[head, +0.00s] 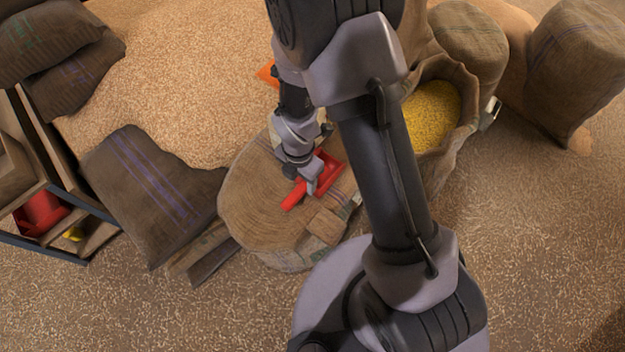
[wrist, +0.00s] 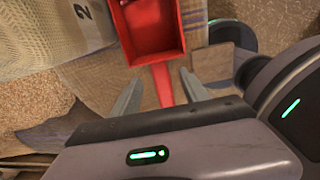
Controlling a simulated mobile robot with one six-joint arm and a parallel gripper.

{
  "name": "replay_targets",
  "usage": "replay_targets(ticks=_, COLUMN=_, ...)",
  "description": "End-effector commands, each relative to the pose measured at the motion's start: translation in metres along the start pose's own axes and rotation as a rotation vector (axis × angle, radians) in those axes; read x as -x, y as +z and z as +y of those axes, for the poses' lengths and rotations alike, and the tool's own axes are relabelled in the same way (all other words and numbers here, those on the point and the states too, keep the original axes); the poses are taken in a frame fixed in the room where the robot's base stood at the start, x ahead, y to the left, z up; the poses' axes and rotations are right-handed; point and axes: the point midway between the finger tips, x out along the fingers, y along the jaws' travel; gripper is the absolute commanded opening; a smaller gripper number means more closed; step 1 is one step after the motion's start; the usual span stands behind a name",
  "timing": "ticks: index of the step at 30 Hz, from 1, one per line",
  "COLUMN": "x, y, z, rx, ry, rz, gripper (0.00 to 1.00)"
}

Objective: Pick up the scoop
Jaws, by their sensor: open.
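The red scoop (head: 328,175) lies on top of a burlap sack (head: 262,205) in the head view, with its handle toward the lower left. In the wrist view the scoop's tray (wrist: 150,30) is at the top and its handle (wrist: 162,85) runs down between my fingers. My gripper (head: 300,190) is at the scoop's handle in the head view. It is open in the wrist view (wrist: 160,88), with one finger on each side of the handle and a gap to each. The handle's lower end is hidden behind the gripper body.
An open sack of yellow grain (head: 432,115) stands to the right of the scoop's sack. A dark sack (head: 150,190) lies to the left, beside a wooden shelf (head: 40,240) with a red item. Loose grain covers the floor. A patch (wrist: 210,65) shows near the right finger.

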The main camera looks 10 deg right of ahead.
Motion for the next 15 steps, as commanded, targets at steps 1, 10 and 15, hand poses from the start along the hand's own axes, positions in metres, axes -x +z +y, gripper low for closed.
replay_targets(ticks=1, x=-0.007, y=0.000, z=0.000, rx=-0.001, ry=-0.001, rz=0.001, gripper=0.53)
replay_targets(ticks=10, x=-0.052, y=0.003, z=0.000, rx=-0.002, ry=0.000, rz=0.000, gripper=0.53)
replay_targets(ticks=15, x=-0.049, y=0.003, z=0.000, rx=-0.002, ry=0.000, rz=0.000, gripper=0.47)
